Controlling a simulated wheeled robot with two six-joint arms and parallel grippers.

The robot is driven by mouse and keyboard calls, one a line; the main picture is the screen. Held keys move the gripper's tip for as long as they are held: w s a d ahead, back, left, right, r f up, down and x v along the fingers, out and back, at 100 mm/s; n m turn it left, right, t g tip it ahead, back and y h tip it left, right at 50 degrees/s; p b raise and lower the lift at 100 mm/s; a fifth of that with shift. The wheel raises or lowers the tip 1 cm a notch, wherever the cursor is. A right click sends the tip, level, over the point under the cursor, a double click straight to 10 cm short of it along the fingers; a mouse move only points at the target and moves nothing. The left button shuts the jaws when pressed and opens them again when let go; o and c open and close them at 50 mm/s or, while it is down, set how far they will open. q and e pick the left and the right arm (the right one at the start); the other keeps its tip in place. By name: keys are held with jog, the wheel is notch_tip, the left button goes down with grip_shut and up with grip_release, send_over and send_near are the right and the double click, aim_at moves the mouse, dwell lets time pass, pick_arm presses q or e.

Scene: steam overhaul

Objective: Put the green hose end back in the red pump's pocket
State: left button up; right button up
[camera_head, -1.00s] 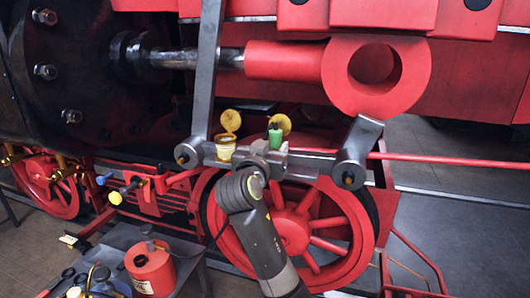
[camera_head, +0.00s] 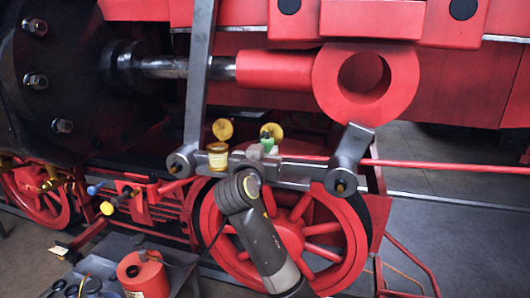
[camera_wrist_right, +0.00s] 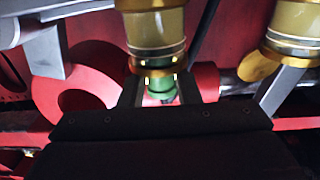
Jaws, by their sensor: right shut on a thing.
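My right gripper (camera_head: 264,157) is in front of the locomotive's rod, shut on the small green hose end (camera_head: 268,144). In the right wrist view the green hose end (camera_wrist_right: 161,88) shows between the two dark fingers, below a brass-and-amber oil cup (camera_wrist_right: 155,30). The red pump (camera_head: 143,273), a small can with a white label, stands on the dark tray at lower left, well away from the gripper. A thin dark hose runs from beside my right arm toward the pump. The pump's pocket cannot be made out. My left gripper is not in view.
An oil cup (camera_head: 217,156) with a raised yellow lid (camera_head: 222,129) stands left of the gripper; another yellow lid (camera_head: 271,131) is just behind the hose end. The tray (camera_head: 180,262) also holds dark tools.

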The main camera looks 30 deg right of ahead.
dwell(0.3)
notch_tip(320, 180, up, 8)
jog(key=p, duration=0.6)
jog(key=shift+r+p, duration=0.15)
jog(key=shift+p, duration=0.15)
dwell(1.0)
